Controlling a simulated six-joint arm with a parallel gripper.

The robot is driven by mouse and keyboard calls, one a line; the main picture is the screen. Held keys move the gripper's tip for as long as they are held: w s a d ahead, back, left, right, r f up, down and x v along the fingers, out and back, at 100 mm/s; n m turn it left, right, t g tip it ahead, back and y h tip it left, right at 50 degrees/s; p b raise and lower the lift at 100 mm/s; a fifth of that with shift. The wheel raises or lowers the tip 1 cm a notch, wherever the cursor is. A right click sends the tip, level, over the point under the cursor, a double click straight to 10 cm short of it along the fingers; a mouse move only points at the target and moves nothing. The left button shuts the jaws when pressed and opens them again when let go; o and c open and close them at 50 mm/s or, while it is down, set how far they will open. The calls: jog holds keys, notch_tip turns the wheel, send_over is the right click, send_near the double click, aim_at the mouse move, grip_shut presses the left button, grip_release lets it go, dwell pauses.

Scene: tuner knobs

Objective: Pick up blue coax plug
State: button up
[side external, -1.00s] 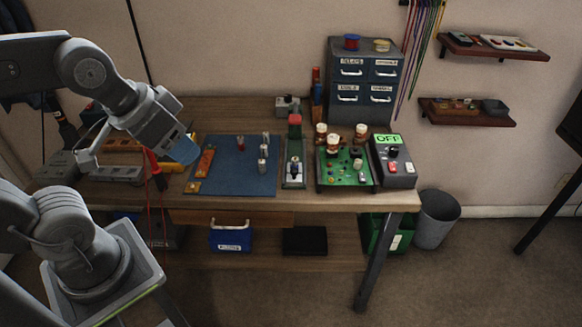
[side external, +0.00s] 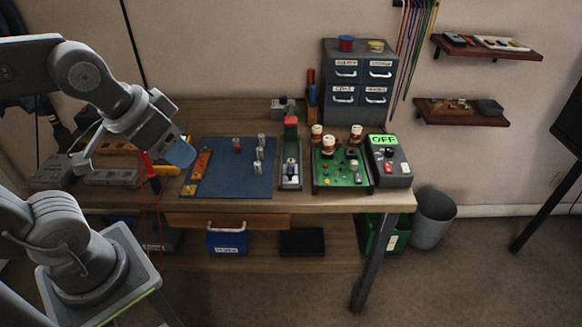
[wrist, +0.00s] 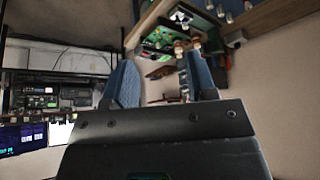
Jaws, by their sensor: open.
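Several small metallic plugs stand on the blue mat (side external: 226,183) in the side view. One plug (side external: 237,145) has a reddish band, and a column of silvery plugs (side external: 258,153) stands to its right. Another small part (side external: 291,170) with a dark or bluish band sits in the narrow green fixture (side external: 291,185). The colour bands are too small to tell which plug is the blue one. My gripper (side external: 182,154) is above the left edge of the mat, apart from all the plugs. In the wrist view my gripper (wrist: 160,57) has its blue fingers spread, with nothing held between them.
An orange strip (side external: 198,170) lies along the mat's left side. The green circuit board (side external: 325,180) and the grey box with the OFF display (side external: 395,170) stand right of the fixture. Drawers (side external: 358,90) stand behind. A red cable (side external: 150,180) hangs near my gripper.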

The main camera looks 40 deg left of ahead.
jog(key=w+m+g+y, duration=0.1)
jog(key=w+m, duration=0.5)
jog(key=w, duration=0.2)
jog(key=m+g+y, duration=0.1)
jog(key=m+y, duration=0.3)
jog(key=m, duration=1.5)
send_over(291, 160)
jog(key=s+d, duration=0.3)
jog(key=d, duration=0.3)
notch_tip(291, 160, down, 13)
jog(key=x, duration=0.8)
jog(key=shift+s+a, duration=0.1)
jog(key=shift+a, duration=0.05)
jog(key=shift+s+x, duration=0.2)
jog(key=shift+x, duration=1.15)
jog(key=shift+s+x, duration=0.2)
jog(key=shift+x, duration=1.15)
jog(key=shift+f, duration=0.1)
jog(key=shift+c, duration=0.4)
grip_shut()
